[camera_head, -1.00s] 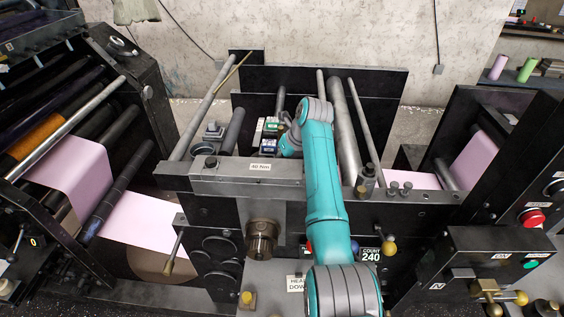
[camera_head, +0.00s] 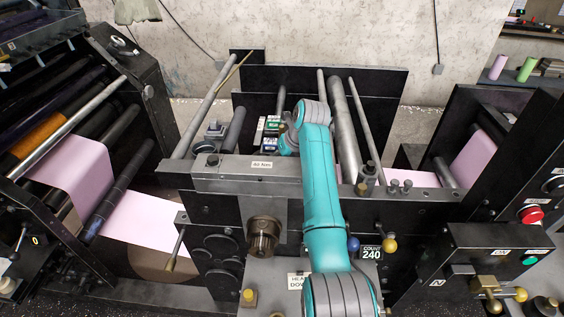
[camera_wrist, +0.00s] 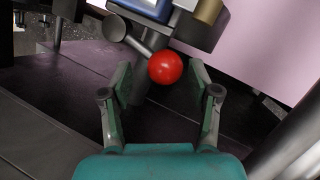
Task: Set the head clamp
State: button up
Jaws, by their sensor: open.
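In the wrist view, a shiny red ball knob (camera_wrist: 165,67) sits at the end of a short grey metal lever (camera_wrist: 133,41). My gripper (camera_wrist: 159,76) is open, with its two green fingers spread to the left and right of the ball. The ball appears between or just beyond the fingertips, and I see no grip on it. Whether either finger touches it cannot be told. In the head view my arm reaches over the middle of the press, and the fingers and red knob are hidden there.
The press front bar (camera_head: 250,177) crosses below my arm. A blue knob (camera_head: 353,244) and a yellow knob (camera_head: 389,245) stand beside my arm near a counter plate (camera_head: 371,254) reading 240. Steel rollers (camera_head: 345,130) flank the arm on the right. Pink web (camera_head: 145,222) runs at left.

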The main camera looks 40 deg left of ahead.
jog(key=v, duration=1.2)
dwell(0.3)
